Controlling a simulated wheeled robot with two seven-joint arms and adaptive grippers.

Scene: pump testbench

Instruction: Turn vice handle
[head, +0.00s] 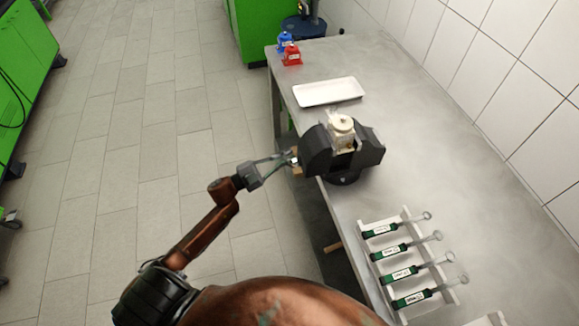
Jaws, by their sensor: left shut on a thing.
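A dark grey vice (364,152) stands on the table near its left edge. A cream pump part (341,133) sits upright between its jaws. The vice handle is at the left side of the vice, and only a small bit shows at my fingertips. My left gripper (290,158) reaches in from the left and is shut on the vice handle (297,163). The fingers hide most of the handle, so its angle is hard to tell. My right gripper is not in the picture.
The grey table (440,150) runs along a white tiled wall. A white tray (328,92) lies behind the vice, with blue (285,39) and red (292,56) bottles beyond. A white rack (395,255) with several green syringes stands in front. The table's right side is clear.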

